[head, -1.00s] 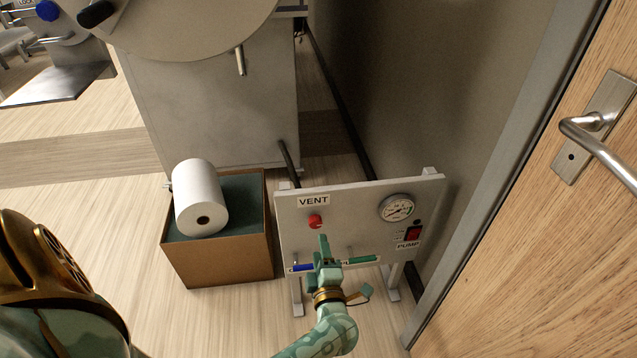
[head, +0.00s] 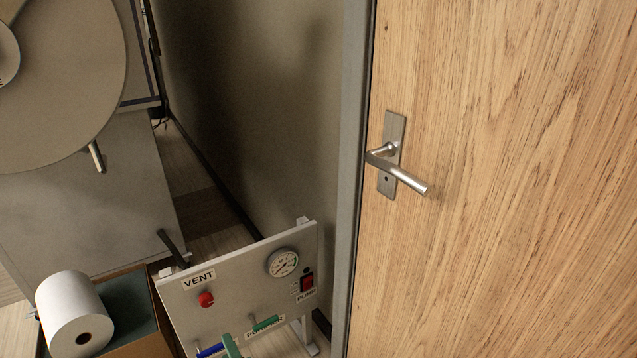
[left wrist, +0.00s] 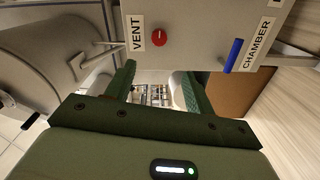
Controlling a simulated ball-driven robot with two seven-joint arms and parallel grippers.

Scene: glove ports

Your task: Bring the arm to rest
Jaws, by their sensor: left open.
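My left gripper (left wrist: 155,74) is open and empty in the left wrist view, its two green fingers apart. It is in front of the white valve panel (left wrist: 195,25), near the red VENT button (left wrist: 159,37) and the blue CHAMBER lever (left wrist: 233,55). In the head view only a green tip of my left gripper (head: 231,346) shows at the bottom edge, beside the blue lever (head: 210,350); the rest of that arm is out of frame. I cannot tell whether it touches the panel. My right gripper is not in view.
The panel also carries a green lever (head: 266,323), a gauge (head: 283,263) and a red PUMP switch (head: 307,282). A wooden door (head: 500,200) with a metal handle (head: 400,174) stands at right.

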